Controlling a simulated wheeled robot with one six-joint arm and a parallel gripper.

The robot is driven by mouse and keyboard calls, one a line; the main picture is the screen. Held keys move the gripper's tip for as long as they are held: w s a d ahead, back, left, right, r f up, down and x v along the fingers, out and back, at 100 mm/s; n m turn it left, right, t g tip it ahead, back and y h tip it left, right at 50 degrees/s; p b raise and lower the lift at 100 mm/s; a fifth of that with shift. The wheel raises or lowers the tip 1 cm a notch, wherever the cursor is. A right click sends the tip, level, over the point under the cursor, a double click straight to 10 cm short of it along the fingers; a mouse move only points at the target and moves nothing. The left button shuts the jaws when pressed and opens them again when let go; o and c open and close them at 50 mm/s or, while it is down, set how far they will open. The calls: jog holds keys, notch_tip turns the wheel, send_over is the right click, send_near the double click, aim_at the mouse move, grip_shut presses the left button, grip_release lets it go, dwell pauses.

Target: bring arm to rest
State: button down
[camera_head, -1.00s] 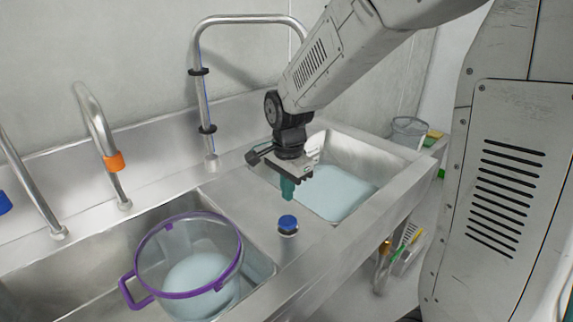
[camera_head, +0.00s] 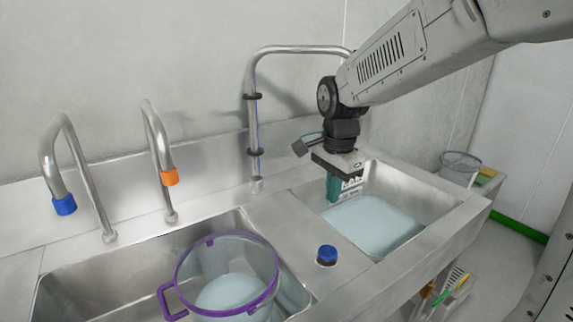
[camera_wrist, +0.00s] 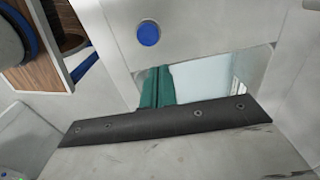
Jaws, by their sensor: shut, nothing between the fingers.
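My gripper (camera_head: 345,190) hangs from my arm over the right sink basin, its green fingers pointing down. The fingers are together with nothing between them. In the wrist view the green fingers (camera_wrist: 156,88) show close together at the middle, beside the pale water of the basin. The right basin (camera_head: 420,195) holds pale blue water (camera_head: 372,226). A small blue-capped container (camera_head: 327,255) stands on the ledge between the two basins, apart from the gripper; its blue cap also shows in the wrist view (camera_wrist: 148,33).
A clear bucket with a purple rim and handle (camera_head: 227,262) sits in the left basin. A tall tap (camera_head: 254,120), an orange-tipped tap (camera_head: 168,177) and a blue-tipped tap (camera_head: 64,204) stand along the back. A clear container (camera_head: 460,168) is at the far right.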

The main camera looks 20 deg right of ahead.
jog(key=s+r+n, duration=0.1)
jog(key=s+n, duration=0.6)
jog(key=s, duration=0.5)
jog(key=s+d+r+n+t, duration=0.1)
jog(key=s+r+n, duration=0.1)
jog(key=s+n, duration=0.5)
jog(key=s, duration=0.4)
jog(key=shift+s+d, duration=0.3)
jog(key=shift+s, duration=0.1)
